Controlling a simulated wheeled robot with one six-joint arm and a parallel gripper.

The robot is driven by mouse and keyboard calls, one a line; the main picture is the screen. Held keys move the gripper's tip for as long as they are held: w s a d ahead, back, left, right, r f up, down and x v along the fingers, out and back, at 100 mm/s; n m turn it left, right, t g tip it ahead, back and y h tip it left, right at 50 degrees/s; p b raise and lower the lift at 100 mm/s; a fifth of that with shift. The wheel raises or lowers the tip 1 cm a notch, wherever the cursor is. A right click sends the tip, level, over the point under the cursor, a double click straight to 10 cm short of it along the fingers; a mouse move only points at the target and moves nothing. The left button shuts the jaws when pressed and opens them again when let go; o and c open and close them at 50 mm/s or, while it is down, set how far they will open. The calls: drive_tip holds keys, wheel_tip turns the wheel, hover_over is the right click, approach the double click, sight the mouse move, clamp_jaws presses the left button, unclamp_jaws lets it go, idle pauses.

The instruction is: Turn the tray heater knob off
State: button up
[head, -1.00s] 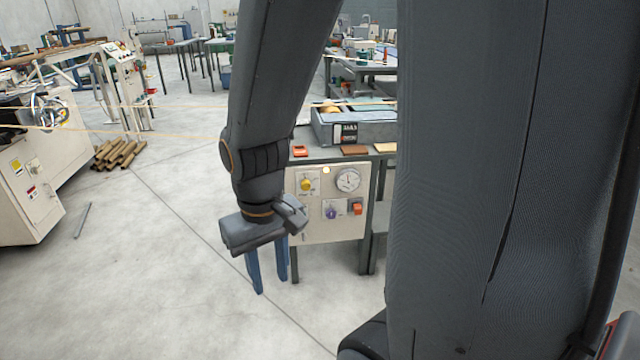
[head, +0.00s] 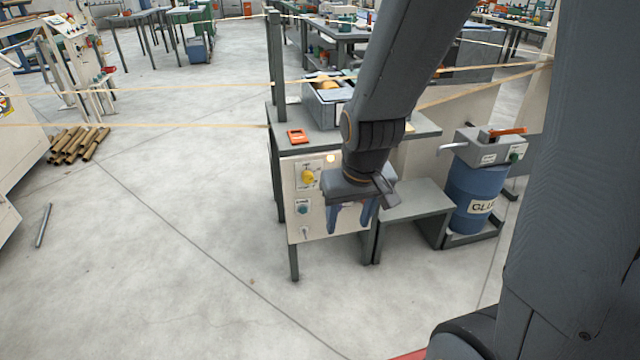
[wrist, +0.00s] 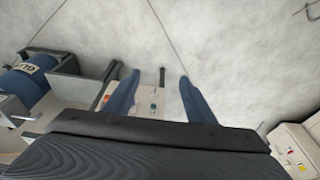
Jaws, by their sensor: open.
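A pale control panel (head: 325,228) is on the front of a dark-framed bench. It has a yellow knob (head: 308,177) at its upper left and a teal knob or button (head: 303,208) below. A small lamp (head: 331,158) glows near the top. The labels are too small to read, so I cannot tell which control is the tray heater knob. My gripper (head: 348,222) is open and empty, fingers down, in front of the panel's right part, hiding its dial and orange switch. In the wrist view the panel (wrist: 145,94) shows between the fingers (wrist: 160,88).
A grey tray unit (head: 322,112) and an orange item (head: 297,136) are on the bench top. A low grey stand (head: 415,200) and a blue glue drum (head: 470,195) are at right. Thin strands cross above.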

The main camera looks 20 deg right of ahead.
drive_tip(key=w+f+t+b, duration=0.3)
drive_tip(key=w+f+b, duration=0.25)
drive_tip(key=w, duration=0.45)
drive_tip(key=w+f+t+b, duration=0.4)
drive_tip(key=w+f, duration=0.3)
drive_tip(key=w, duration=0.3)
drive_tip(key=t+b, duration=0.8)
drive_tip(key=b, duration=0.2)
approach(309, 180)
drive_tip(key=w, duration=0.2)
drive_tip(key=shift+n, duration=0.4)
drive_tip(key=w+b, duration=0.1)
drive_tip(key=w, duration=0.6)
drive_tip(key=c, duration=1)
